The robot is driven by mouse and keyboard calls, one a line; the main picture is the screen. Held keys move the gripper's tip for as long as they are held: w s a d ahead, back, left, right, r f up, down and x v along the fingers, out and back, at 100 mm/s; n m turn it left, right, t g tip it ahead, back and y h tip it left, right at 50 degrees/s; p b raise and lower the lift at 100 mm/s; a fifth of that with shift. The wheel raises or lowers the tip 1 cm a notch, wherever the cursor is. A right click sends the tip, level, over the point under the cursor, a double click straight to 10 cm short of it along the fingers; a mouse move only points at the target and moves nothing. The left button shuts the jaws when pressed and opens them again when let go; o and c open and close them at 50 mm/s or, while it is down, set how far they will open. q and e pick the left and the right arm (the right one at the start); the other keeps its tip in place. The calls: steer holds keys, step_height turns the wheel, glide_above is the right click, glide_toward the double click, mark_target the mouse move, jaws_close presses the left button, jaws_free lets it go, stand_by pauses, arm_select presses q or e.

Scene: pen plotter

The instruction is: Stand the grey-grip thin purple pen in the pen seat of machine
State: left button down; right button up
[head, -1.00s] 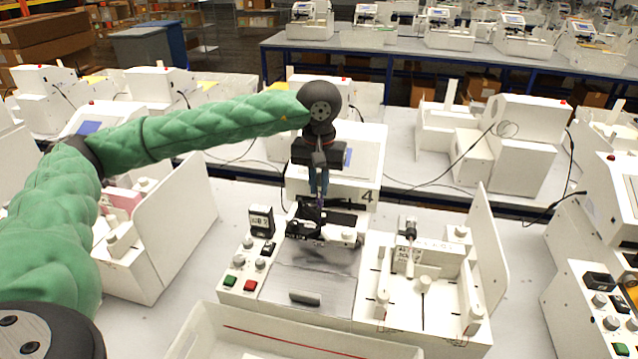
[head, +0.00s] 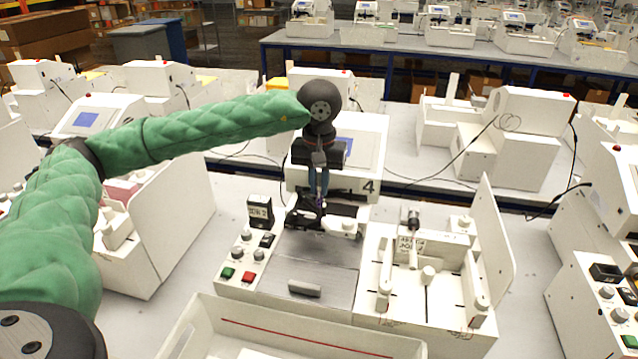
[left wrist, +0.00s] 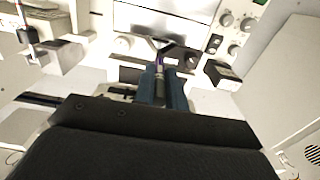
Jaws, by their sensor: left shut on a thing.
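My left gripper (head: 318,186) is shut on the thin purple pen (head: 319,204) and holds it upright over the plotter with the number 4. The pen's lower part is at the dark carriage (head: 334,210), where the pen seat is too small and covered to make out. I cannot tell whether the tip is inside the seat or just above it. In the left wrist view the blue fingers (left wrist: 162,88) close around the pen (left wrist: 159,66), of which a grey part and a bit of purple show. My right gripper is not in view.
The plotter's grey plate (head: 312,275) bears a dark grey bar (head: 305,288). Its button panel (head: 240,262) is at left. A white fixture with posts (head: 428,285) stands at right, and an open white tray (head: 205,325) in front. Other machines stand around.

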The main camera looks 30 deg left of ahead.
mark_target(319, 208)
arm_select(q)
steer(key=shift+f, duration=0.1)
steer(key=shift+b, duration=0.55)
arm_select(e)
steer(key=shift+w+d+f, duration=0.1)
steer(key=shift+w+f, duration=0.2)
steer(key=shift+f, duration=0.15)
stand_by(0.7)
arm_select(q)
steer(key=shift+b, duration=1.3)
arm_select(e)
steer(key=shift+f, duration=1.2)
arm_select(q)
steer(key=shift+f+b, duration=4)
steer(key=shift+f, duration=0.05)
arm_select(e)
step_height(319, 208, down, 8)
